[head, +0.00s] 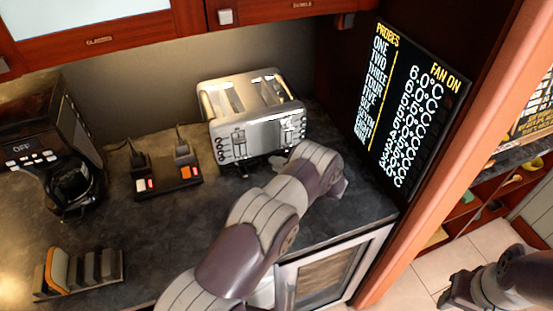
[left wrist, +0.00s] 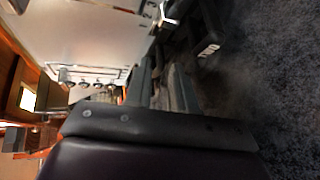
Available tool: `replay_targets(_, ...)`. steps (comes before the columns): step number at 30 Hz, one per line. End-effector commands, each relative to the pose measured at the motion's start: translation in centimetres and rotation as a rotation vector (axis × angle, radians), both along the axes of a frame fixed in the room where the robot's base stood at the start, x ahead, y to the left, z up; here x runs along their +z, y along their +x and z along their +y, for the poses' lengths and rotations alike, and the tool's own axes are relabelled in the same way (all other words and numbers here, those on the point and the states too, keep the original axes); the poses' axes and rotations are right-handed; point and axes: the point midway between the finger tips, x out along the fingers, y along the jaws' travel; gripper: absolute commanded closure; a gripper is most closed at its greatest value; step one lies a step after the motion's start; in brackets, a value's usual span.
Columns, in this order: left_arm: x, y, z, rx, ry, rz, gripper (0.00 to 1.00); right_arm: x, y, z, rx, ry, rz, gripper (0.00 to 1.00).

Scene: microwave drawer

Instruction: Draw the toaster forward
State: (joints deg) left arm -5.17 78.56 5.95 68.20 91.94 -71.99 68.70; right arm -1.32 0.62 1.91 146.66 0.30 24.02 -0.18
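The silver toaster (head: 258,122) stands upright on the dark counter in the head view, against the back wall, with slots on top and controls on its front. Its metal body fills the upper left of the left wrist view (left wrist: 100,32). My left gripper (head: 277,162) is low at the toaster's front right edge, partly hidden by my wrist. Its dark fingers show close beside the toaster in the left wrist view (left wrist: 168,82); contact and finger gap are unclear. My right gripper (head: 455,292) is at the lower right, over the floor, far from the toaster.
A power strip (head: 167,181) with plugs lies left of the toaster. A coffee maker (head: 55,150) and a rack (head: 80,272) stand farther left. A black display panel (head: 410,105) is to the right. Counter (head: 190,232) in front of the strip is clear.

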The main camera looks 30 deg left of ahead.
Motion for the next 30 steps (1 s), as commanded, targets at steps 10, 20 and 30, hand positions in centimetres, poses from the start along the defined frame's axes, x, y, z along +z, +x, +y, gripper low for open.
replay_targets(10, -0.5, 0.3, 1.4, -0.001, -0.001, 0.001, 0.76, 0.4, 0.0, 0.0, 0.0, 0.0, 0.0, 0.57)
replay_targets(20, -0.5, 0.2, 1.3, -0.001, -0.002, 0.002, 1.0, 0.4, 0.0, 0.0, 0.0, 0.0, 0.0, 0.57)
replay_targets(30, -0.5, -2.0, -1.3, -0.002, -0.002, 0.007, 1.0, 1.0, 0.0, 0.0, 0.0, 0.0, 0.0, 0.57)
